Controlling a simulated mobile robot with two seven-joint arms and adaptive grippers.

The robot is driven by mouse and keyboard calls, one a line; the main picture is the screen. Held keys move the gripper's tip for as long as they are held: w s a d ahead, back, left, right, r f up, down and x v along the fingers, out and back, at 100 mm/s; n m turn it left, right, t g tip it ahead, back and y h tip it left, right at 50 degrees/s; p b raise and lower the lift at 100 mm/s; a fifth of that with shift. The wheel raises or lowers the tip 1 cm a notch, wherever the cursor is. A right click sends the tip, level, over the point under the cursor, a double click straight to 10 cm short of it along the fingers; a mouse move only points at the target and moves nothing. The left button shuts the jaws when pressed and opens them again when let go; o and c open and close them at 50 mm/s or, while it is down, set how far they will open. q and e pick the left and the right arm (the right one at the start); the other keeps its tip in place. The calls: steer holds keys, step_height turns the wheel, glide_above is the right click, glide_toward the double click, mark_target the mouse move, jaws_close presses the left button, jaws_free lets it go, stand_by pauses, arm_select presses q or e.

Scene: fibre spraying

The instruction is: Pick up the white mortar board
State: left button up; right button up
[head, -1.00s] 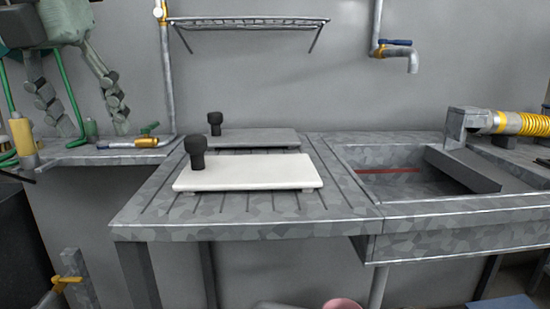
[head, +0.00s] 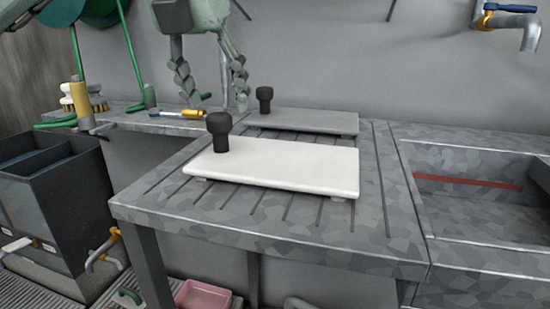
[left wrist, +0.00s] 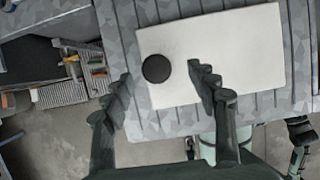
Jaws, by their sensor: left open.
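The white mortar board (head: 285,168) lies flat on the grooved grey bench top, with a black knob handle (head: 219,132) upright at its left end. It also shows in the left wrist view (left wrist: 245,60), with the knob (left wrist: 156,68) seen from above. My left gripper (head: 214,100) is open and empty, its two fingers pointing down above and behind the knob in the head view. In the left wrist view its fingers (left wrist: 163,80) stand apart on either side of the knob, not touching it. A dark part at the right edge there may be my right gripper; its jaws are unclear.
A grey board (head: 310,121) with its own black knob lies just behind the white one. A sink (head: 470,190) is on the right. A narrow shelf with tools (head: 180,113) and a dark bin (head: 50,190) are on the left. A pink tub (head: 192,295) sits below.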

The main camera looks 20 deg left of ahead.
mark_target(218, 115)
arm_select(q)
steer(key=x, duration=0.4)
steer(key=shift+a+f, duration=0.3)
steer(key=shift+f, duration=0.05)
jaws_close()
